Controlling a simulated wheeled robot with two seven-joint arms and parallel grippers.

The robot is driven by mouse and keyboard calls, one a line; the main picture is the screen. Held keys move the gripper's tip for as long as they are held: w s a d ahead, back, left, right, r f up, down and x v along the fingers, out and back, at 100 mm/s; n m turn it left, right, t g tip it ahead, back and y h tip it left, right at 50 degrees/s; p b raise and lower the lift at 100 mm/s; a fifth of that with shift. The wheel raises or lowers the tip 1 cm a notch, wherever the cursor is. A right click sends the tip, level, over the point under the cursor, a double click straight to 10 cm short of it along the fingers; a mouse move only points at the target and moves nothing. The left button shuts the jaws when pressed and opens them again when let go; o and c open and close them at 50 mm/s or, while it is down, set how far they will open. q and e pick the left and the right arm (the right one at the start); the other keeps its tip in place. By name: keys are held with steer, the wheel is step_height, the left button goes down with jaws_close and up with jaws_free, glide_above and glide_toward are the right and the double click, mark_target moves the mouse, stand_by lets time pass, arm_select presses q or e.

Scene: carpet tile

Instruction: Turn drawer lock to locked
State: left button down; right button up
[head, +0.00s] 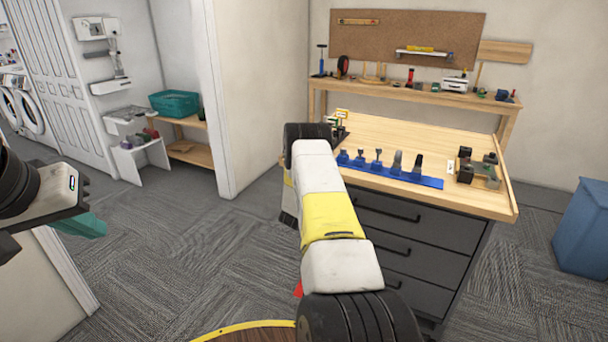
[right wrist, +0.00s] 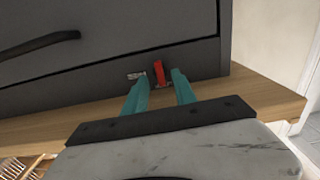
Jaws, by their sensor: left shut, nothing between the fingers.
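The red lock lever (right wrist: 159,72) is on the dark grey drawer cabinet (right wrist: 110,60) in the right wrist view, upright in the picture with a slight tilt. A small silver label (right wrist: 136,75) is just left of it; its marks are too small to read. My right gripper (right wrist: 158,80) has its teal fingers apart, one on each side of the lever, with gaps showing. In the head view my right arm hides the lock and its gripper. My left gripper (head: 92,226) is shut and empty at the left edge, far from the cabinet (head: 420,228).
The wooden worktop (head: 450,135) above the drawers carries a blue tool rack (head: 400,173) and small black blocks (head: 465,172). A black drawer handle (right wrist: 40,44) is left of the lock in the wrist view. A blue bin (head: 583,230) stands right. Carpet on the left is clear.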

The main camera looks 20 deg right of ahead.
steer(key=v, duration=0.5)
steer(key=shift+s+a, duration=0.2)
